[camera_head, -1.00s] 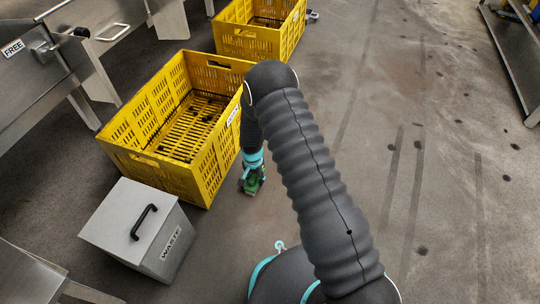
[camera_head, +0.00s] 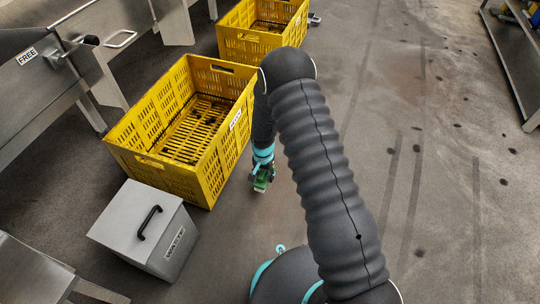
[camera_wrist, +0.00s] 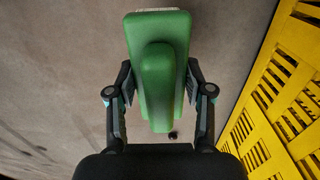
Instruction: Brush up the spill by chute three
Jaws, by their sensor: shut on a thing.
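My gripper (camera_head: 263,175) hangs low over the floor to the right of the nearer yellow crate. It is shut on a green brush (camera_head: 262,184). In the wrist view the green brush (camera_wrist: 157,75) lies between the two fingers (camera_wrist: 160,105), with a strip of pale edge at its far end. I cannot tell whether the brush touches the floor. A small dark speck (camera_wrist: 172,135) lies on the floor close by the brush. Several dark spots (camera_head: 391,151) are scattered on the floor at the right; I cannot tell which of them are the spill.
The nearer yellow crate (camera_head: 152,162) stands left of my gripper, with another yellow crate (camera_head: 262,45) behind it. A grey bin marked WASTE (camera_head: 120,225) stands front left. Steel chutes (camera_head: 45,70) line the left, one labelled FREE. Floor at right is open up to a steel frame (camera_head: 515,60).

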